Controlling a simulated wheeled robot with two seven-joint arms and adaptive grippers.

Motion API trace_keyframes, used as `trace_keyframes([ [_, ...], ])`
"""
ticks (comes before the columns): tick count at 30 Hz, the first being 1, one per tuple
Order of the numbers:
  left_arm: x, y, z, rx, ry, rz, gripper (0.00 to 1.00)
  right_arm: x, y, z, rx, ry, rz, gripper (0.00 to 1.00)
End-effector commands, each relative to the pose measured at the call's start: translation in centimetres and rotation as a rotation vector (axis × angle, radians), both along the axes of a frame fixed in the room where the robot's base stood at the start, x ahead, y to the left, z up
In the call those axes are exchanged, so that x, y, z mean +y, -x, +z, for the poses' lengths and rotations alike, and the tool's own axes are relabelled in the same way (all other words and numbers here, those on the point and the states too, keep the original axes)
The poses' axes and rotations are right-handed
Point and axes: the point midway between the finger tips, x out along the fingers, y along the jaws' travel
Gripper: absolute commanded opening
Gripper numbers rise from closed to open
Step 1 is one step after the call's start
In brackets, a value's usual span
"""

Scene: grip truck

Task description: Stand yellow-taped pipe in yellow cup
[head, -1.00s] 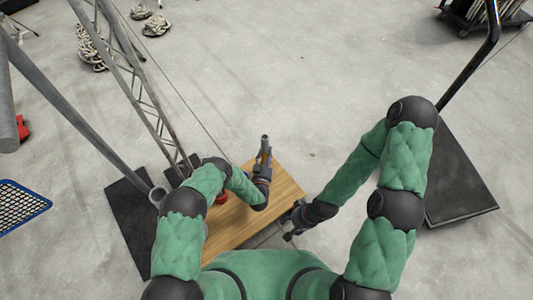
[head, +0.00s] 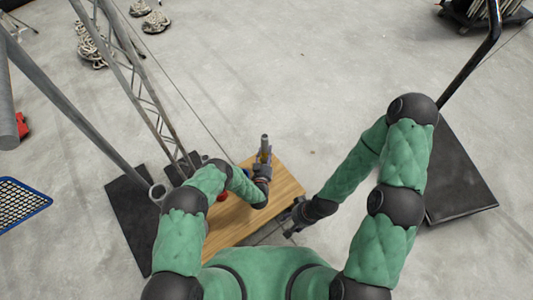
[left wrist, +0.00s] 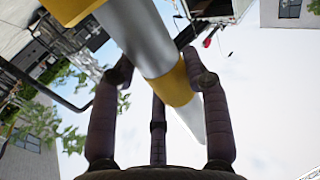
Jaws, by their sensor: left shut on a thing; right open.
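The yellow-taped pipe (head: 264,144) is a grey tube that stands roughly upright above the wooden table in the head view. My left gripper (head: 262,172) is shut on it, and the pipe's upper end sticks out above the fingers. In the left wrist view the pipe (left wrist: 146,38) runs between the fingers, with a yellow band (left wrist: 178,86) at them. A second yellow surface (left wrist: 70,8) shows at the upper left there; I cannot tell whether it is tape or cup. The yellow cup is not clearly visible in the head view. My right gripper (head: 297,216) is open and empty beside the table's right edge.
The wooden table (head: 285,190) is mostly bare on its right side. A red object (head: 222,196) is partly hidden by my left arm. Metal poles and a truss (head: 128,70) rise at the left, and a black platform (head: 455,175) lies at the right.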

Motion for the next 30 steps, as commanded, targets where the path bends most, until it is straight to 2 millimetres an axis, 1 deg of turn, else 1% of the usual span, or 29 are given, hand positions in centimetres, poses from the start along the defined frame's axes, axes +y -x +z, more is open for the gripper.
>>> trace_keyframes([
  [16,0.01,-0.04,-0.48,-0.002,0.000,0.001,0.05,0.00,0.01,0.00,0.000,0.000,0.000,0.51],
  [17,0.01,-0.05,-0.47,-0.002,0.000,0.000,0.52,0.00,0.00,0.00,0.000,0.000,0.000,0.51],
  [18,0.01,-0.05,-0.46,-0.002,0.000,0.000,0.63,0.00,0.00,0.00,0.000,0.000,0.000,0.51],
  [19,0.00,-0.04,-0.47,-0.001,0.000,0.000,0.72,0.00,0.00,0.00,0.000,0.000,0.000,0.51],
  [20,0.00,-0.04,-0.47,-0.001,0.000,0.000,0.74,0.00,0.00,0.00,0.000,0.000,0.000,0.51],
  [30,0.00,0.15,-0.58,0.002,0.000,0.000,0.74,0.00,-0.01,0.00,0.000,0.000,0.000,0.51],
])
